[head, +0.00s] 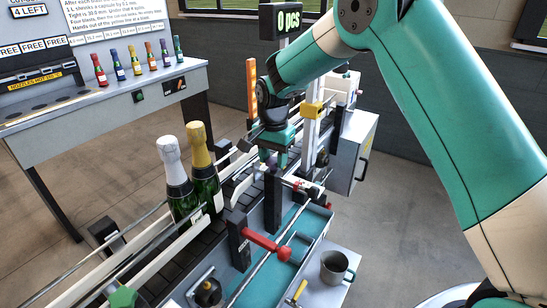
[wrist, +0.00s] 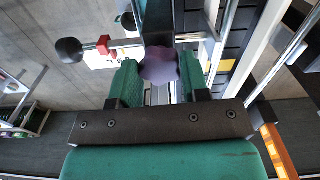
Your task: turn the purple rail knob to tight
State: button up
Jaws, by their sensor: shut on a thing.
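The purple rail knob (wrist: 160,66) shows in the wrist view as a dark purple lobed shape, seen end-on between the two green fingers. My gripper (wrist: 157,78) is shut on it, with one finger on each side. In the head view my gripper (head: 277,152) points down at the far part of the conveyor line, beside the rails. There its fingers and the dark posts largely hide the knob. I cannot read any tight mark or the knob's turn angle.
Two bottles, one with white foil (head: 177,183) and one with gold foil (head: 204,170), stand on the conveyor left of my gripper. A red lever (head: 265,242), a grey mug (head: 335,267) and a green knob (head: 123,298) are nearer. A grey cabinet (head: 352,150) stands right of my gripper.

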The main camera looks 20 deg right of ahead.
aim_at(274, 160)
jog(key=shift+w+r+m, duration=0.1)
jog(key=shift+r+m, duration=0.05)
jog(key=shift+m, duration=0.35)
jog(key=o, duration=0.9)
notch_tip(274, 160, up, 17)
jog(key=b, duration=0.3)
jog(key=shift+r, duration=0.15)
